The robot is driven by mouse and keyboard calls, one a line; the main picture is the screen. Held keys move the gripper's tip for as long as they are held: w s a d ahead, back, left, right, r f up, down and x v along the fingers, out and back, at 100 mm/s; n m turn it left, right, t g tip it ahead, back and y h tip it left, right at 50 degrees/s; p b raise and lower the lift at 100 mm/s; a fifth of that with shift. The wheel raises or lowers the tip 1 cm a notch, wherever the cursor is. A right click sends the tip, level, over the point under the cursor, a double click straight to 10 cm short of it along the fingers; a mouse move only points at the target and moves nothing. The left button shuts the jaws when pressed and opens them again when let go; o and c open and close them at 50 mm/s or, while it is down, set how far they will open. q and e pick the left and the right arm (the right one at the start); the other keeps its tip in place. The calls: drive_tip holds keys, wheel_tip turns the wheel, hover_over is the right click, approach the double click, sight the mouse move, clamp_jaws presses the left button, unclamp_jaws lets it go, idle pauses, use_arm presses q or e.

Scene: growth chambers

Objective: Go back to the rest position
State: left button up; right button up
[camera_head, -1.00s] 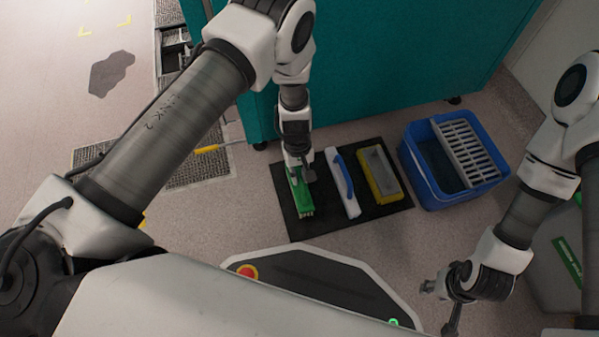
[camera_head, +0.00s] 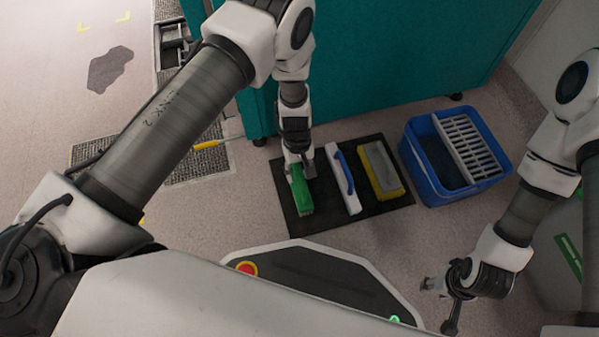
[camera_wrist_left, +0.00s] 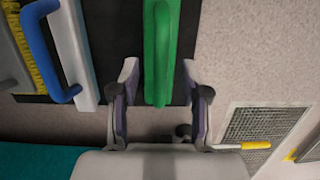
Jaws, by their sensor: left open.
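A green-handled brush (camera_head: 302,192) lies at the left end of a black mat (camera_head: 336,226) on the floor. My left gripper (camera_head: 300,168) is over its rear end. In the left wrist view, the open fingers (camera_wrist_left: 160,85) stand on either side of the green handle (camera_wrist_left: 160,45), with a visible gap on each side. My right gripper (camera_head: 440,305) hangs at the lower right, away from the mat, with its fingers spread and nothing seen between them.
A white brush with a blue handle (camera_head: 343,180) and a yellow-and-grey block (camera_head: 382,170) share the mat. A blue bucket with a grey grate (camera_head: 430,185) stands to the right. A teal cabinet (camera_head: 400,70) rises behind. A yellow-handled tool (camera_head: 210,144) lies at left.

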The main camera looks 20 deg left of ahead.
use_arm(q)
wheel_tip(320, 180, up, 11)
drive_tip(key=w+a, duration=0.1)
drive_tip(key=shift+w, duration=0.4)
drive_tip(key=s+a+r+m+g+y+p, duration=0.15)
drive_tip(key=s+a+p, duration=0.4)
drive_tip(key=s, duration=0.75)
drive_tip(key=s+a+m+t+p, duration=0.1)
drive_tip(key=s+a+m+p, duration=0.4)
drive_tip(key=s, duration=0.8)
drive_tip(key=w+r+t+p, duration=0.2)
drive_tip(key=w+r+p, duration=0.1)
drive_tip(key=r+p, duration=3.3)
wheel_tip(320, 180, up, 3)
drive_tip(key=shift+f+p, duration=0.15)
drive_tip(key=shift+p, duration=0.15)
